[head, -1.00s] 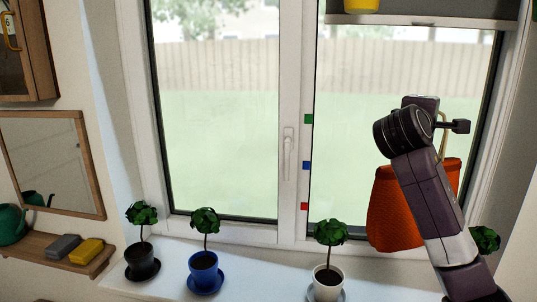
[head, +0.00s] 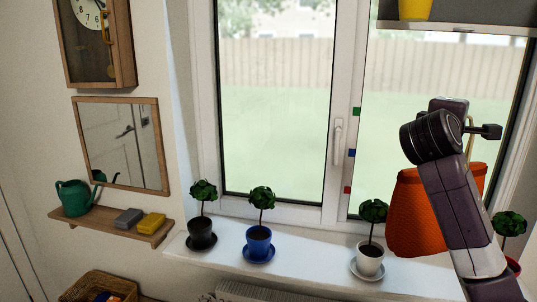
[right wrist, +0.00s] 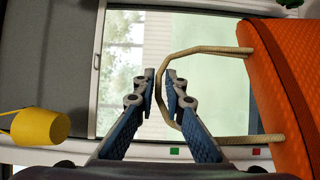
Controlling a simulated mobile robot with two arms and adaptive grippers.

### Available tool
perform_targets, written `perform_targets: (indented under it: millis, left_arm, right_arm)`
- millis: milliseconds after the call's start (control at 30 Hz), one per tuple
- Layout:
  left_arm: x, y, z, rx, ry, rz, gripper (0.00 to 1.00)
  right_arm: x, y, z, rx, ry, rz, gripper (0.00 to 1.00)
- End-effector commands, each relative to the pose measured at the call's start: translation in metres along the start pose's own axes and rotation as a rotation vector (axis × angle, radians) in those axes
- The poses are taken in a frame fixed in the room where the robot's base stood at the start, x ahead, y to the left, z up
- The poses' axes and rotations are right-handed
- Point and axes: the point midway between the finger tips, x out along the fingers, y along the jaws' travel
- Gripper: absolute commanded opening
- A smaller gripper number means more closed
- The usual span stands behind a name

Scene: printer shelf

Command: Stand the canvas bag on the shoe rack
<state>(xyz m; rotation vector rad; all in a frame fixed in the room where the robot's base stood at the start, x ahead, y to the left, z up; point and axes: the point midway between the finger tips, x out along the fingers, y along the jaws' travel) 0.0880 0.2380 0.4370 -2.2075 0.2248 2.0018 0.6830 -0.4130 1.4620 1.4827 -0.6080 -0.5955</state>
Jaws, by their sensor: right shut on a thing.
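The canvas bag (head: 410,222) is orange with beige rope-like handles. It hangs upright in front of the window at the right of the head view, partly hidden behind my right arm. In the right wrist view the bag (right wrist: 287,80) fills the right side, and its handle loop reaches between the blue fingers. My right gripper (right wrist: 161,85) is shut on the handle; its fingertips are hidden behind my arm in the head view. My left gripper is not in view. I see no shoe rack.
Potted plants stand along the windowsill (head: 300,272), including a white pot (head: 370,262) near the bag. A wall shelf (head: 120,232) holds a green watering can (head: 75,197). A wicker basket (head: 100,285) is at the lower left.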

Motion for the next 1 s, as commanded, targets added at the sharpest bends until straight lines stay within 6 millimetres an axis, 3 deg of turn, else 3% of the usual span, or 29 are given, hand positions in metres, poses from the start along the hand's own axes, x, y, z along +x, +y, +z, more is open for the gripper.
perform_targets:
  millis: [400, 1000]
  left_arm:
    - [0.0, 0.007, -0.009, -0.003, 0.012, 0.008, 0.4]
    - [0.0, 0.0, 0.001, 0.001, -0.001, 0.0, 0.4]
  right_arm:
    - [-0.033, -0.035, 0.001, 0.0, 0.077, 0.004, 0.0]
    - [-0.153, -0.169, -0.001, -0.003, 0.359, 0.0, 0.0]
